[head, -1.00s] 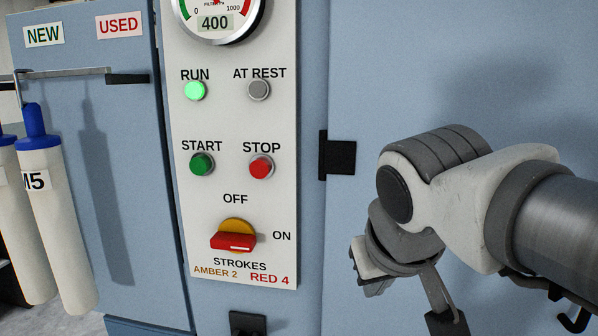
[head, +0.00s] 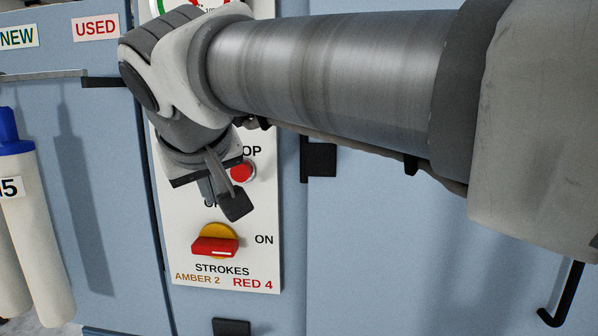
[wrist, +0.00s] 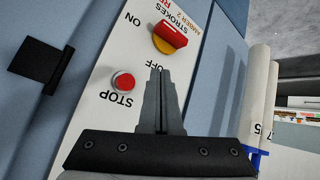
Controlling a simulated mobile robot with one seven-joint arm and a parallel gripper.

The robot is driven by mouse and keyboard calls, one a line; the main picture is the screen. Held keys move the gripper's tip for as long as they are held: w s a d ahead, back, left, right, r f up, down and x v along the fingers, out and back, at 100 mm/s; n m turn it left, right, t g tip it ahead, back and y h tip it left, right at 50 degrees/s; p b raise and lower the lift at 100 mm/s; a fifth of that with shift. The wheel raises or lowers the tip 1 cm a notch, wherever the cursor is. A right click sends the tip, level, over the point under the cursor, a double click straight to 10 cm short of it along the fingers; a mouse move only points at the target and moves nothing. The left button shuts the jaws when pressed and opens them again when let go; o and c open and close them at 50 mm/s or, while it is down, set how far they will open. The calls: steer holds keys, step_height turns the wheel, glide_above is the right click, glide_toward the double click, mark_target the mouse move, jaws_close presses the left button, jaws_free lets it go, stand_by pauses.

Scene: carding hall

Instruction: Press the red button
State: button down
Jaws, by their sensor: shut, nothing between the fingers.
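The red STOP button (head: 243,171) is a round red cap in a pale ring on the white control panel (head: 185,270). In the head view it shows just right of my gripper (head: 236,205), which hangs in front of the panel. In the wrist view the red button (wrist: 123,81) is left of my gripper's fingertips (wrist: 159,72). The fingers are shut with nothing between them and appear apart from the button. My arm hides the START button, the lamps and most of the gauge in the head view.
A red rotary switch (head: 215,246) on a yellow disc sits below the button, and it also shows in the wrist view (wrist: 170,34). A black latch (head: 319,159) is on the blue cabinet right of the panel. White cylinders with blue tops (head: 38,225) hang at the left.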

mark_target(232, 174)
steer(key=shift+w+d+p, duration=0.2)
steer(key=shift+w+p, duration=0.65)
steer(key=shift+w, duration=1.3)
steer(key=shift+w+d+p, duration=0.15)
steer(key=shift+w+p, duration=0.7)
steer(key=shift+w, duration=1.25)
steer(key=shift+w, duration=0.15)
steer(key=shift+w, duration=0.3)
steer(key=shift+w+p, duration=0.35)
steer(key=shift+w, duration=0.15)
steer(key=shift+s, duration=0.1)
steer(key=shift+s+b, duration=0.55)
steer(key=shift+s, duration=0.3)
